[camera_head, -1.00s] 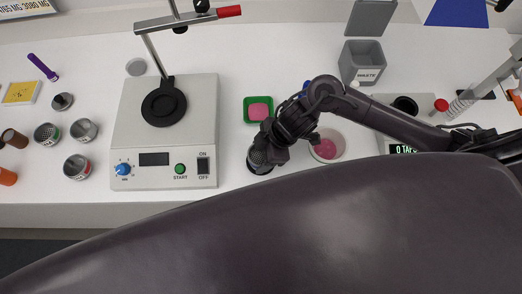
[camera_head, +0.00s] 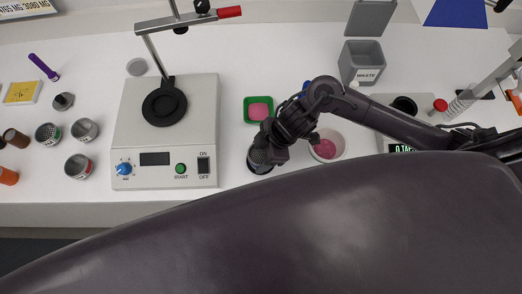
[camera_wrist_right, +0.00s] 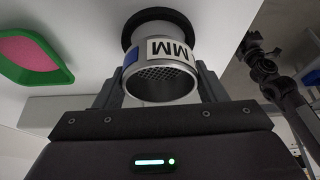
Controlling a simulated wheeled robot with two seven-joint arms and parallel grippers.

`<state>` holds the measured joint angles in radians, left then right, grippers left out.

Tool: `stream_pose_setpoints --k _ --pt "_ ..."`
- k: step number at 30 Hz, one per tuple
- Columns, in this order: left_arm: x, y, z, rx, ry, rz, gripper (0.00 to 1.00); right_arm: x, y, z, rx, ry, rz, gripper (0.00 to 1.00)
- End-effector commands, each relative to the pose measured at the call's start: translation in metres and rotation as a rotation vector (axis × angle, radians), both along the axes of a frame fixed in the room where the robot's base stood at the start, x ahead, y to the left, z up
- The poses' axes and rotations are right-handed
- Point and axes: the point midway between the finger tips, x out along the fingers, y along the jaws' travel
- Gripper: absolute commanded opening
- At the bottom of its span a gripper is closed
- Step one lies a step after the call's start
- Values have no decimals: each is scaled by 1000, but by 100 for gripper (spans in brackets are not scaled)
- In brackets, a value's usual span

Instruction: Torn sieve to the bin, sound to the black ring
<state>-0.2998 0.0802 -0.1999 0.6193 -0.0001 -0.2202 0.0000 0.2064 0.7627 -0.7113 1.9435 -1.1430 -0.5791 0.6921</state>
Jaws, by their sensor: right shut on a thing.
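My right gripper (camera_wrist_right: 160,92) is shut on a metal sieve (camera_wrist_right: 162,75) with a mesh and a white and blue label reading "MM". In the head view the sieve (camera_head: 258,157) is beside the right gripper (camera_head: 268,151). The black ring (camera_wrist_right: 165,17) is right behind the held sieve, around its far end; I cannot tell whether they touch. In the head view the ring (camera_head: 261,171) shows as a dark rim around the sieve. The visible mesh shows no clear tear, but part is hidden. The grey waste bin (camera_head: 363,53) stands open at the back right. My left gripper is out of view.
Several metal cups (camera_head: 77,167) stand at the left. A hotplate stirrer (camera_head: 137,172) is at left centre. A green tray (camera_head: 248,116) with a pink pad and a white bowl (camera_head: 340,145) of pink powder are close to the right gripper. A scale (camera_head: 384,134) is at the right.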

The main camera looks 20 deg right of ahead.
Motion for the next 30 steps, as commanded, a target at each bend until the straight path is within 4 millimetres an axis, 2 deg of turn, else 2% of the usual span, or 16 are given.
stream_pose_setpoints --k 12,30 --pt "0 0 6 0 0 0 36 0 0 1 0 0 0 36" --pt "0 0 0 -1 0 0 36 0 0 -8 1 0 -1 36"
